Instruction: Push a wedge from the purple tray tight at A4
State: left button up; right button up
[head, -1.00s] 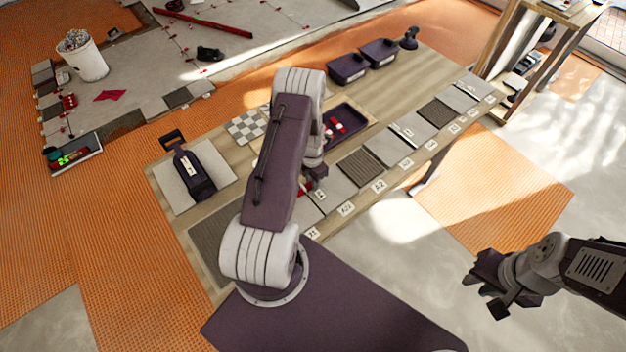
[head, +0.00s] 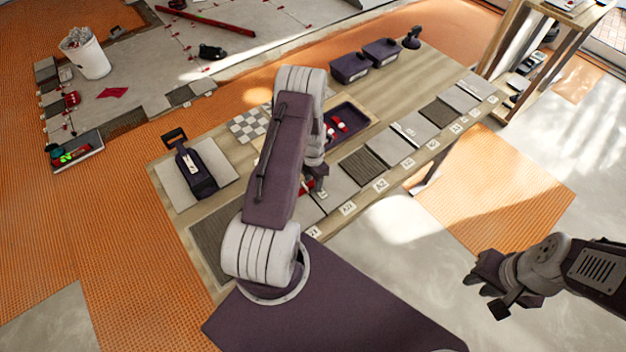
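The purple tray (head: 371,118) lies on the bench just right of my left arm, with red wedges (head: 338,124) in it. My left gripper (head: 314,187) points down at the front row of grey tiles; my own arm hides most of it. A bit of red (head: 307,187), perhaps a wedge, shows at its fingertips. I cannot tell whether the fingers hold it. Small white labels (head: 380,185) run along the bench's front edge; I cannot make out A4 for certain. My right gripper (head: 488,291) is open and empty over the floor at the right.
Two purple bins (head: 349,67) stand at the back of the bench. A purple-handled tool (head: 196,168) lies on a pale tile at the left. A wooden shelf (head: 497,45) stands beyond the right end. The floor around my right gripper is clear.

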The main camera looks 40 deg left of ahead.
pick_arm(q)
notch_tip(320, 180, up, 9)
jog(key=shift+b, duration=0.45)
